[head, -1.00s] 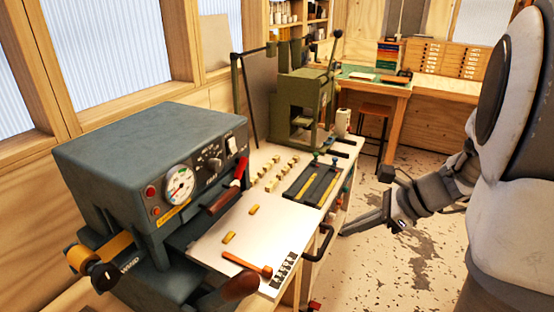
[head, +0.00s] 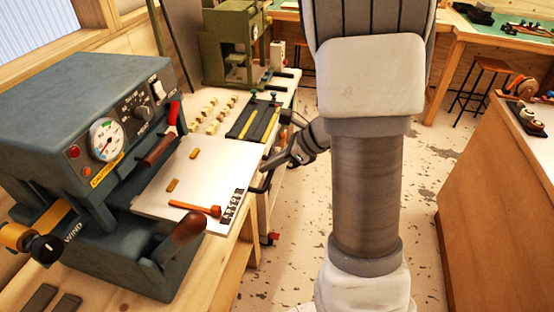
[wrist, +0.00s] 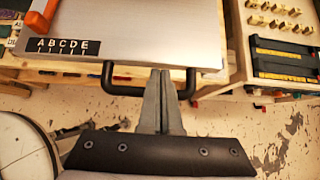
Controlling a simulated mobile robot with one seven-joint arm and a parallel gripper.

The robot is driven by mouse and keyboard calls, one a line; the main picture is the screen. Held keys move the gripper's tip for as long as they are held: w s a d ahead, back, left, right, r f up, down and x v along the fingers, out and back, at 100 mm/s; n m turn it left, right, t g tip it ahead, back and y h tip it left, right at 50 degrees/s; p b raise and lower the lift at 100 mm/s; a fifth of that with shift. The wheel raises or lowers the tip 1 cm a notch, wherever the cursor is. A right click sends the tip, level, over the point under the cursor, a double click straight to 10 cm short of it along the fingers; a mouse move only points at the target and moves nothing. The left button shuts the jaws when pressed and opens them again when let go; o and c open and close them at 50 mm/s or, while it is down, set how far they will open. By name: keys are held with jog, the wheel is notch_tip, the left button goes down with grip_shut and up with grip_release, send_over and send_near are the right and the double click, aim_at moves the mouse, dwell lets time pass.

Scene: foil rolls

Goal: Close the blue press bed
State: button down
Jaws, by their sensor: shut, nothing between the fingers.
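The blue-grey press (head: 90,95) stands at the left in the head view, with a gauge and knobs on its front. Its flat pale bed (head: 200,165) sticks out toward the right; it also fills the upper part of the wrist view (wrist: 150,30). A black bar handle (wrist: 118,78) runs along the bed's outer edge. My gripper (wrist: 160,72) is shut and empty. Its fingertips overlap the handle near its middle in the wrist view; I cannot tell whether they touch. In the head view my gripper (head: 268,165) is beside the bed's outer edge.
An orange-handled tool (head: 195,208) and two small brass pieces lie on the bed, by an ABCDE strip (wrist: 62,46). A brown-handled lever (head: 188,228) rises in front. A green press (head: 230,45) stands behind. Open floor (head: 290,235) lies right of the bench.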

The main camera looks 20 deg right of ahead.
aim_at(180, 151)
dwell(0.3)
jog(key=w+a, duration=0.4)
jog(key=a, duration=0.2)
jog(key=w+a, duration=0.4)
jog(key=a, duration=0.2)
jog(key=w+a+p, duration=0.1)
jog(key=w+a, duration=0.4)
jog(key=a, duration=0.1)
jog(key=shift+w+a, duration=0.1)
jog(key=shift+a, duration=0.1)
jog(key=shift+r, duration=0.1)
jog(key=shift+w+a+r, duration=0.1)
